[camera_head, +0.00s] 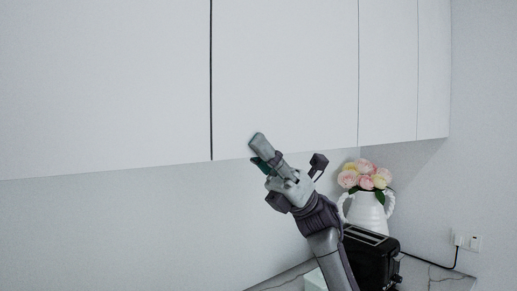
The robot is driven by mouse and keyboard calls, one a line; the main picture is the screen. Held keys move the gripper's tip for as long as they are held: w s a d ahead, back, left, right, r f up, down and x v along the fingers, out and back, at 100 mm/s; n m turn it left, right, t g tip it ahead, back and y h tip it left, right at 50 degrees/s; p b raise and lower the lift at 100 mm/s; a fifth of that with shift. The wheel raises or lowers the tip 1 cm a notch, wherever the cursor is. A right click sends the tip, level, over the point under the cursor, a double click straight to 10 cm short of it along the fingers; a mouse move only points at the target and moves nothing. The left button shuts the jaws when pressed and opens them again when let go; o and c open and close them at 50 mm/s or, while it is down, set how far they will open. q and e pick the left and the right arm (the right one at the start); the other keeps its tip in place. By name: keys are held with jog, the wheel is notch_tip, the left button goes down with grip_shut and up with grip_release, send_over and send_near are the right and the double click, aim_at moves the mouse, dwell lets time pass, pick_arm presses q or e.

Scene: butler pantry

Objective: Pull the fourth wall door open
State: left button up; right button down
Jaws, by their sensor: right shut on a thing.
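A row of flat white wall doors without handles runs across the top. My right gripper (260,154) is at the bottom edge of the wide middle door (290,75), near that door's left corner. One pale finger lies in front of the door face, and a dark green finger part shows just below the edge. The gripper is shut on this door's lower edge. The door looks flush with its neighbours, with a dark thin seam on its left side. Which door counts as the fourth cannot be told from this view. My left gripper is out of view.
A wide door (100,80) is to the left, and narrower doors (388,70) are to the right. Below, a white jug (367,212) with pink and yellow flowers (366,177) stands behind a black toaster (368,259) on the counter. A wall socket (474,243) is at right.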

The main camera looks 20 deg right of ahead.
jog(key=shift+s, duration=0.15)
jog(key=shift+s+d+f+g+b, duration=0.1)
jog(key=shift+s+g+b, duration=0.15)
jog(key=shift+g, duration=0.25)
jog(key=s+d+n+g+h+b, duration=0.8)
jog(key=s+d+n+g+h, duration=0.2)
jog(key=s+d+g+h, duration=0.55)
jog(key=w+d+n+t+h+b, duration=0.1)
jog(key=d+n+h, duration=0.9)
jog(key=d+h, duration=1.3)
jog(key=shift+d+t+h, duration=0.25)
jog(key=shift+t+h, duration=0.2)
jog(key=shift+t, duration=0.3)
jog(key=c, duration=1.1)
grip_release()
jog(key=shift+a, duration=0.1)
